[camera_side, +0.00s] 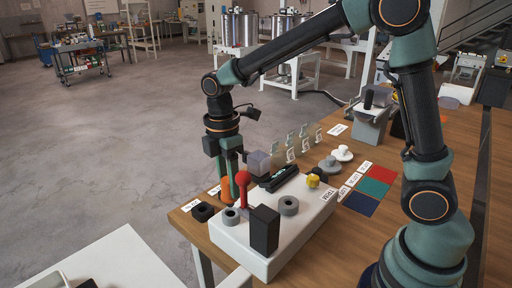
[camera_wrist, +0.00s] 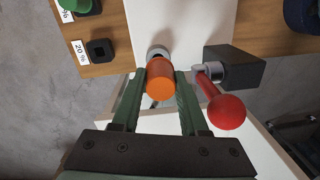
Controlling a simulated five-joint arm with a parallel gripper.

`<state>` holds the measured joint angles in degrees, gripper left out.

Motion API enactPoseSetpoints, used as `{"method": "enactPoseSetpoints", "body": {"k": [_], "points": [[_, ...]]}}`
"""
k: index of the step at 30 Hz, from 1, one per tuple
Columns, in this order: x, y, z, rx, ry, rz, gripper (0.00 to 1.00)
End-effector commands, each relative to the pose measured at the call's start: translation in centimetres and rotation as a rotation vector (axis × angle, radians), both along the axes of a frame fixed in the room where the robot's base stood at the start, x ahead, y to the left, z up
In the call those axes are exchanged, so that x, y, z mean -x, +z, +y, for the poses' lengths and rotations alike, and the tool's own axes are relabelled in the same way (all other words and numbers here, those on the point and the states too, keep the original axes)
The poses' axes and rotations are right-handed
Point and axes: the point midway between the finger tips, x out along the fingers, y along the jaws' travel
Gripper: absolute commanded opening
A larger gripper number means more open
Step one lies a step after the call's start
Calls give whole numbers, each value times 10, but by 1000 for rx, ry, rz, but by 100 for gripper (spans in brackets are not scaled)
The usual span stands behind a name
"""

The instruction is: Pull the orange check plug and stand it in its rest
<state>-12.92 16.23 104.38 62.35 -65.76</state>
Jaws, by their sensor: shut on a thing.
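The orange check plug (camera_wrist: 160,82) is between the two fingers of my gripper (camera_wrist: 160,92) in the wrist view, with both fingers against its sides. A grey ring (camera_wrist: 157,52) shows just past the plug; I cannot tell whether the plug still sits in it. In the side view my gripper (camera_side: 228,168) points down over the left end of the white box (camera_side: 275,262), with the orange plug (camera_side: 227,192) partly hidden behind the red lever. A black holder with a hole (camera_wrist: 101,50) stands on the table by a "20 %" label and also shows in the side view (camera_side: 202,211).
A red ball lever (camera_wrist: 226,112) stands close to the right finger, beside a black block (camera_wrist: 236,67). Coloured mats (camera_side: 370,188) lie to the right.

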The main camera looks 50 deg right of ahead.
Motion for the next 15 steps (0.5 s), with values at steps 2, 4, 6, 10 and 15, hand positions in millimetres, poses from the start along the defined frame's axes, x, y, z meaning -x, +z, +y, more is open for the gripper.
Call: {"method": "enactPoseSetpoints", "body": {"k": [2,4,6,10,15], "points": [[0,2,0,-1,0,-1,0],[0,3,0,0,0,-1,0],[0,3,0,0,0,-1,0],[0,2,0,0,0,-1,0],[-9,2,0,-1,-1,-1,0]]}}
